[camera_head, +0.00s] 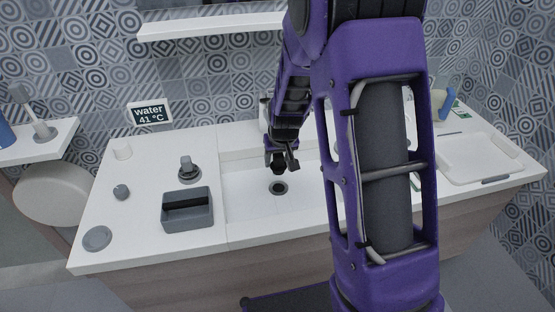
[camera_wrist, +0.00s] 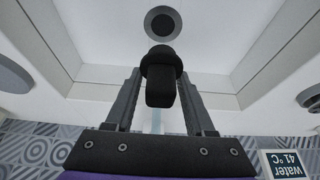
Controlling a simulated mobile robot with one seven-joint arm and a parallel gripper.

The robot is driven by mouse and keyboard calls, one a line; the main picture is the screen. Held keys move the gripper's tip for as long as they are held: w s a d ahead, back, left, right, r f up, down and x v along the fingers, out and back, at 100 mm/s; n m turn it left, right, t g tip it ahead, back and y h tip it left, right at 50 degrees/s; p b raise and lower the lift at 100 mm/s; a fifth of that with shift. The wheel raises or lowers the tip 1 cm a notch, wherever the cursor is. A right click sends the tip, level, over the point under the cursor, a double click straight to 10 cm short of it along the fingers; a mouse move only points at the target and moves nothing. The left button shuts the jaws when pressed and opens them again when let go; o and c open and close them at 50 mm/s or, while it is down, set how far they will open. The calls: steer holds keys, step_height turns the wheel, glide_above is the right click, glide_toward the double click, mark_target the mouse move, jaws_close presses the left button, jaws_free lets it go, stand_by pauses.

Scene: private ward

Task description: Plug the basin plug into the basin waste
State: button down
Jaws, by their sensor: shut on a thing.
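The basin waste (camera_head: 278,187) is a dark round hole with a ring in the floor of the white basin (camera_head: 248,190). In the wrist view the waste (camera_wrist: 163,24) shows as a dark ringed disc at the top. My gripper (camera_head: 280,155) reaches down over the basin, close to the waste. Its fingers are shut on the black basin plug (camera_wrist: 161,65), which has a wide round flange and a block-like grip. In the wrist view the plug is apart from the waste in the picture; its height above the basin floor is hard to tell.
A water sign (camera_head: 150,113) reads 41 °C. A white tray (camera_head: 478,170) lies at right.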

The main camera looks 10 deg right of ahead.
steer(key=b, duration=0.4)
glide_above(277, 182)
steer(key=s, duration=0.1)
steer(key=shift+s+f, duration=0.15)
steer(key=shift+f, duration=2.65)
steer(key=shift+f, duration=0.7)
steer(key=shift+f, duration=0.3)
